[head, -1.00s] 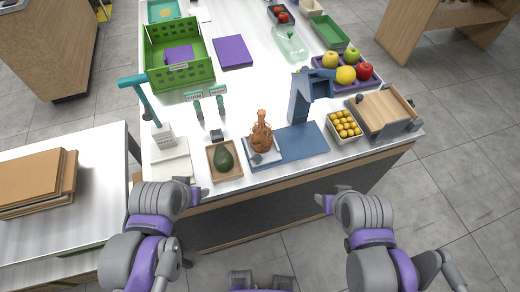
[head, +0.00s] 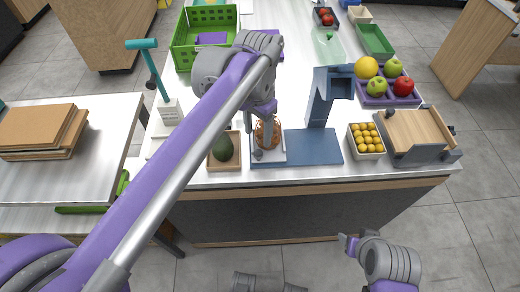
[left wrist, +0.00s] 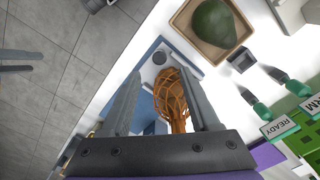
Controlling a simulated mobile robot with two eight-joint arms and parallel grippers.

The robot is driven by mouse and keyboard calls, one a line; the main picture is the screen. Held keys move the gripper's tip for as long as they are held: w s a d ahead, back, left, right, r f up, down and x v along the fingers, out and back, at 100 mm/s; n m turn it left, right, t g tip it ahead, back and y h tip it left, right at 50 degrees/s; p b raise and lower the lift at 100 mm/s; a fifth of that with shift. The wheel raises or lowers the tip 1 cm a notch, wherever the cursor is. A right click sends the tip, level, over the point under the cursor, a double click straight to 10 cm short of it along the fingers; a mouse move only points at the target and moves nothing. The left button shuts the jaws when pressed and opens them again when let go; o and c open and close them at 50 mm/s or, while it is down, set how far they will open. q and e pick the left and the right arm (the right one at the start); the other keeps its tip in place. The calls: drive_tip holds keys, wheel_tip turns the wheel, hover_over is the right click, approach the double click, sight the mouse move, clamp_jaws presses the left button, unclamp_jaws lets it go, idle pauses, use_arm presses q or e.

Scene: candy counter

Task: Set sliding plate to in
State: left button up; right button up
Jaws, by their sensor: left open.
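The blue stand (head: 318,146) has an upright post and a flat base near the counter's front edge.
An avocado (head: 222,148) in a wooden tray stands left of the plate. A bin of yellow fruit (head: 366,152) and a wooden-topped slicer-like device (head: 415,128) stand to the right. A teal-handled post (head: 158,82) and green crate (head: 182,54) are at the left.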

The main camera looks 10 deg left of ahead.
sight(259, 152)
use_arm(q)
wheel_tip(259, 152, down, 8)
drive_tip(key=shift+r+b, duration=0.15)
drive_tip(key=shift+b, duration=0.2)
clamp_jaws()
idle(1.3)
